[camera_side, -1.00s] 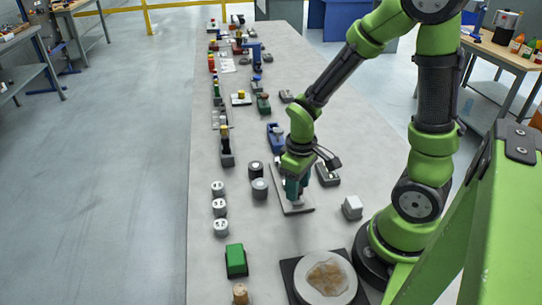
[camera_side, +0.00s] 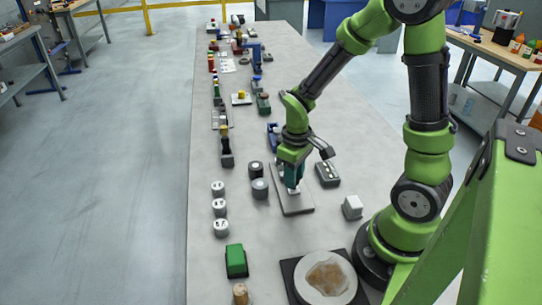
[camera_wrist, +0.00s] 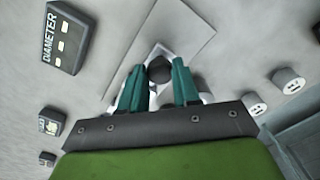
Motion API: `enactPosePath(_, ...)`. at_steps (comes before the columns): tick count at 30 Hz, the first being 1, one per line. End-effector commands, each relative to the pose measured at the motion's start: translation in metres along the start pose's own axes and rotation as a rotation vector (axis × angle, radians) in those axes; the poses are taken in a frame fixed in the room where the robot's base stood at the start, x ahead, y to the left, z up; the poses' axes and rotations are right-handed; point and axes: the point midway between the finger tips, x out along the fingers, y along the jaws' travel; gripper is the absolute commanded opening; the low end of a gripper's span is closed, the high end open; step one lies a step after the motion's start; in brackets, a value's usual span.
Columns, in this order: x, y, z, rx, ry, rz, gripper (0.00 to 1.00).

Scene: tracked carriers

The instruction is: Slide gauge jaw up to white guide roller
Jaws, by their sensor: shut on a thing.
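A flat grey plate (camera_side: 293,205) lies on the bench under my gripper (camera_side: 293,186); it also shows in the wrist view (camera_wrist: 190,32). In the wrist view, the teal fingers of my gripper (camera_wrist: 160,85) are closed around a dark round-topped piece (camera_wrist: 159,68), which I take to be the gauge jaw. A small white part shows beneath it on the plate. The fingers and the piece hide most of that part, so I cannot tell whether it is the white guide roller or whether the two touch.
A dark box marked DIAMETER (camera_wrist: 66,38) stands beside the plate; it also shows in the side view (camera_side: 327,173). Grey cylinders (camera_side: 260,188) and white-topped cylinders (camera_side: 219,207) stand left of the plate. A white block (camera_side: 352,207) is to its right. A round dish (camera_side: 326,278) sits in front.

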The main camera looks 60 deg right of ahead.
Motion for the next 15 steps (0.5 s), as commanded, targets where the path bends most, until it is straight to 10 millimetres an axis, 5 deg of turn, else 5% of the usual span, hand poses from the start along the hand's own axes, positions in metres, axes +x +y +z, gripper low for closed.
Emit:
enactPosePath(2, -0.0009, 0.0009, -0.0015, 0.000, 0.006, 0.002, 0.00)
enactPosePath(3, -0.0009, 0.0009, -0.0015, -0.001, 0.006, 0.002, 0.34)
enactPosePath(7, -0.0007, 0.0008, -0.0012, -0.001, 0.005, 0.002, 0.54)
enactPosePath(15, -0.0005, 0.0004, -0.0006, -0.001, 0.003, 0.002, 0.57)
